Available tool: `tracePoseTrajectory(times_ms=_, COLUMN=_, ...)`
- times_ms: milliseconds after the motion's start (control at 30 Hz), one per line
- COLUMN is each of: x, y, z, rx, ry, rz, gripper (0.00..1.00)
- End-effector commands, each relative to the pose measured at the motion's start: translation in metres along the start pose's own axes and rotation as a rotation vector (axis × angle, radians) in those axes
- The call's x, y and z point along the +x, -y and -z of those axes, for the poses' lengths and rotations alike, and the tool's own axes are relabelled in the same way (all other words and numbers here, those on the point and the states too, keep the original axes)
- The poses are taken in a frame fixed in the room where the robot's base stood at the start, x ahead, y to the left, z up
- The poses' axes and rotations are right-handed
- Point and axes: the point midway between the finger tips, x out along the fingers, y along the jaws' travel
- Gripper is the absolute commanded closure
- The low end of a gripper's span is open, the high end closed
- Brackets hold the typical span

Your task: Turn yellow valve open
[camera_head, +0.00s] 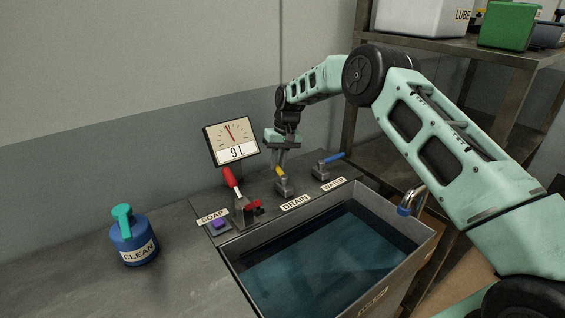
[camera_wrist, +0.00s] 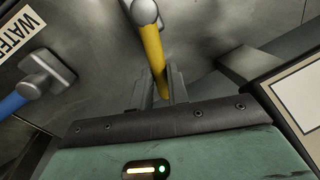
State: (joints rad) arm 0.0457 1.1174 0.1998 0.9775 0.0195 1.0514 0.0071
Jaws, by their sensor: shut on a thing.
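The yellow valve handle (camera_head: 281,172) stands behind the DRAIN label (camera_head: 295,203) at the back edge of the sink. In the wrist view the yellow handle (camera_wrist: 152,45) runs from a grey knob down between my fingers. My gripper (camera_head: 278,163) reaches down from above and is shut on the handle's far end; the fingers (camera_wrist: 161,86) lie on either side of it. The fingers partly hide the handle's tip. The handle slants up and back from its grey base.
The blue WATER valve (camera_head: 333,158) is close on the right. A red lever (camera_head: 231,180) and a gauge reading 9 L (camera_head: 231,141) are on the left. Dark water fills the sink (camera_head: 240,246). A blue CLEAN jug (camera_head: 134,242) stands on the counter. A shelf is at right.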

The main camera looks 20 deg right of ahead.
Motion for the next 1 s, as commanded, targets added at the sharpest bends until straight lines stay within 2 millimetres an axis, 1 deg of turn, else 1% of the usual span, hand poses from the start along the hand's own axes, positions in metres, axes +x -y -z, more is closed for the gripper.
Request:
tracePoseTrajectory(times_ms=300, x=0.0011, y=0.0070, z=0.0005, rx=-0.102, ry=0.019, rz=0.000, gripper=1.00)
tracePoseTrajectory(times_ms=800, x=0.0012, y=0.0080, z=0.0003, rx=-0.116, ry=0.022, rz=0.000, gripper=1.00)
tracePoseTrajectory(times_ms=833, x=0.0012, y=0.0079, z=0.0003, rx=-0.116, ry=0.022, rz=0.000, gripper=0.78)
tracePoseTrajectory(times_ms=900, x=0.0012, y=0.0080, z=0.0003, rx=-0.116, ry=0.022, rz=0.000, gripper=0.61)
tracePoseTrajectory(times_ms=1000, x=0.0013, y=0.0079, z=0.0002, rx=-0.116, ry=0.023, rz=0.000, gripper=0.61)
